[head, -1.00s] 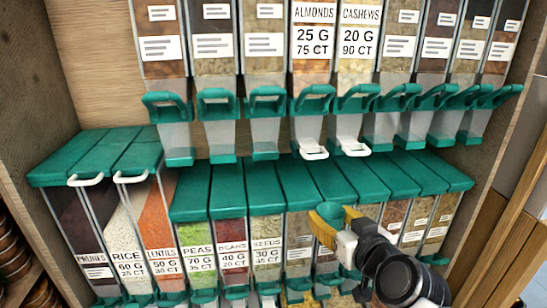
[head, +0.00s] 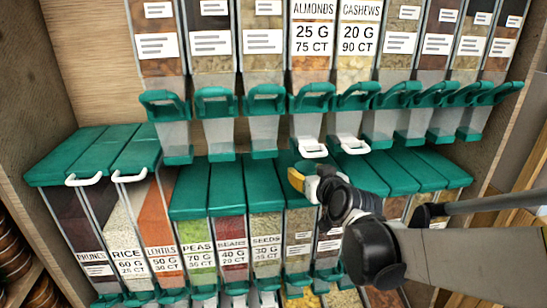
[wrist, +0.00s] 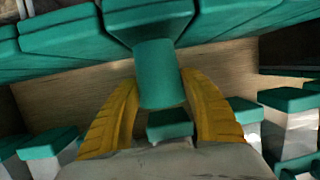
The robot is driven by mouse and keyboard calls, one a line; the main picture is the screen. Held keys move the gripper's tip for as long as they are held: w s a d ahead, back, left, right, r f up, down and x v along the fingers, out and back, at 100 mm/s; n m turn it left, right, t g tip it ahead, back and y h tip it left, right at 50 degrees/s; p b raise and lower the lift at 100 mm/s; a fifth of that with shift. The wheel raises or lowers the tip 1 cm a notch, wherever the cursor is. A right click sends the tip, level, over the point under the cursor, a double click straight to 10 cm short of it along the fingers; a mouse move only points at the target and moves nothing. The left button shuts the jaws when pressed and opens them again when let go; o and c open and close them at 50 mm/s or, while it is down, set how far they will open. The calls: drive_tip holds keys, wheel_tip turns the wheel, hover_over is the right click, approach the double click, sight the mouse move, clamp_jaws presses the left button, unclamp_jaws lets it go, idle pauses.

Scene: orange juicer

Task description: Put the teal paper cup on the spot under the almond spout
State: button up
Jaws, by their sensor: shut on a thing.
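The teal paper cup (wrist: 159,72) is between the two yellow fingers of my gripper (wrist: 158,84) in the wrist view. My gripper is shut on the cup's sides. In the head view, my gripper (head: 303,181) holds the cup (head: 305,166) over the teal lids of the lower row, just below the almond spout (head: 313,149). The spout has a white tip and hangs under the bin labelled ALMONDS (head: 314,35). The cup blends with the teal lids there, so its gap to the lid is hard to tell.
The cashew spout (head: 350,145), also white-tipped, hangs close on the right. Other teal-tipped spouts (head: 265,149) hang on the left. Teal bin lids (head: 227,185) form a ledge below. A wooden side wall (head: 60,70) stands at the left.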

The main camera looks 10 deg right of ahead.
sight(302, 170)
drive_tip(key=w, duration=0.3)
drive_tip(key=shift+w+a, duration=0.1)
drive_tip(key=shift+a, duration=0.05)
drive_tip(key=shift+f, duration=0.8)
drive_tip(key=shift+s, duration=0.25)
drive_tip(key=shift+w+f, duration=0.1)
drive_tip(key=shift+f, duration=0.05)
drive_tip(key=o, duration=0.7)
drive_tip(key=shift+o, duration=0.2)
